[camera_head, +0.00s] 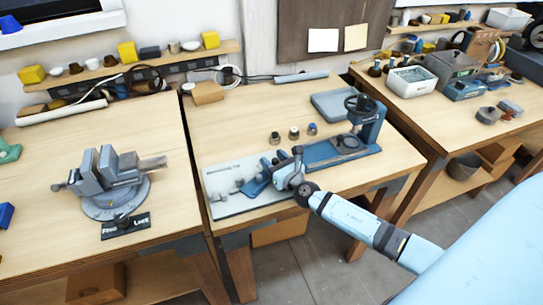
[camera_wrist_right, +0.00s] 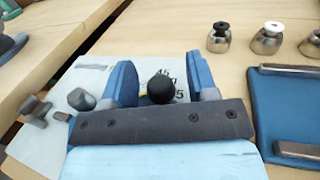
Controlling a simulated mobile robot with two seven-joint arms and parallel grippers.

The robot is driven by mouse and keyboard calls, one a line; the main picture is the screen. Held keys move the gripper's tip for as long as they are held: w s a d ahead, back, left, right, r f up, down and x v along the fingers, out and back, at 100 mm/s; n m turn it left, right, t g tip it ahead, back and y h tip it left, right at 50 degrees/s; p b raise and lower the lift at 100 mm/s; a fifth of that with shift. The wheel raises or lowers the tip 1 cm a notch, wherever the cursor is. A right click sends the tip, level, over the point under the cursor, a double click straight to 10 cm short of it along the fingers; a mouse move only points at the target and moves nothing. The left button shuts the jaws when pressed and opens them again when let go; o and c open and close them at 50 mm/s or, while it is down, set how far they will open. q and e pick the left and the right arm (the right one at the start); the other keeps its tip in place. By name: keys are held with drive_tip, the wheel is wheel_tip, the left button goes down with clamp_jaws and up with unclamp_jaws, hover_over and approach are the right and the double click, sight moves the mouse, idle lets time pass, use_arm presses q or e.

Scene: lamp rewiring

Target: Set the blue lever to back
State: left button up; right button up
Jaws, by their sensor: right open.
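My right gripper (camera_head: 262,176) is over the pale grey plate (camera_head: 222,205) at the front of the middle table. In the right wrist view its two blue fingers (camera_wrist_right: 161,84) stand apart. A round black knob (camera_wrist_right: 161,88) shows between them, with a small yellow bit beside it. I cannot tell whether the fingers touch the knob. The lever's shaft is hidden behind the gripper, so its blue colour and setting cannot be made out. Grey knobs or fittings (camera_wrist_right: 82,99) are on the plate left of the gripper. My left gripper is not in view.
A blue press (camera_head: 367,122) stands right of the plate. Several small metal cups (camera_head: 294,133) stand behind my right gripper. A grey vise (camera_head: 112,180) and a black label plate (camera_head: 125,226) are on the left table. The middle table's left rear is mostly clear.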

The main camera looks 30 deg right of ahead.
drive_tip(key=shift+w, duration=0.65)
clamp_jaws()
